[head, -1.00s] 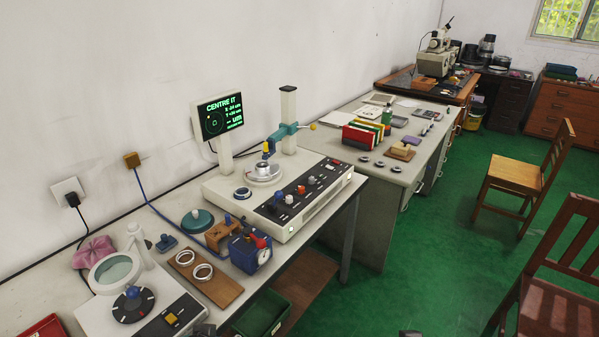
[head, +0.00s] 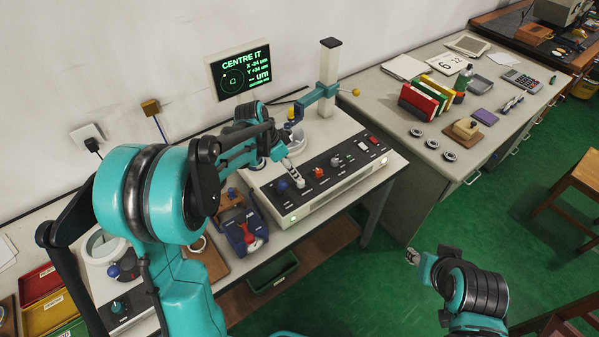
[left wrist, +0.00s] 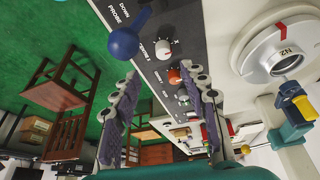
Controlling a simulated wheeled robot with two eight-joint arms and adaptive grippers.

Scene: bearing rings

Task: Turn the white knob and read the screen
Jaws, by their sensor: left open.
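The white knob (head: 299,183) sits on the black control strip of the gauge, between a blue-topped lever (head: 282,186) and an orange knob (head: 319,172). It shows larger in the left wrist view (left wrist: 163,49). My left gripper (left wrist: 167,78) is open and empty above the strip, its fingers straddling the view of the orange knob; in the head view it (head: 291,168) is just behind the white knob, apart from it. The screen (head: 240,71) reads "CENTRE IT", X -34 um, Y +34 um, "-- um". My right gripper (head: 412,257) is over the floor, its jaws unclear.
A teal probe arm on a post (head: 330,75) stands behind the strip. A second table (head: 400,165) at right holds colored binders and small rings. Green floor lies open in front.

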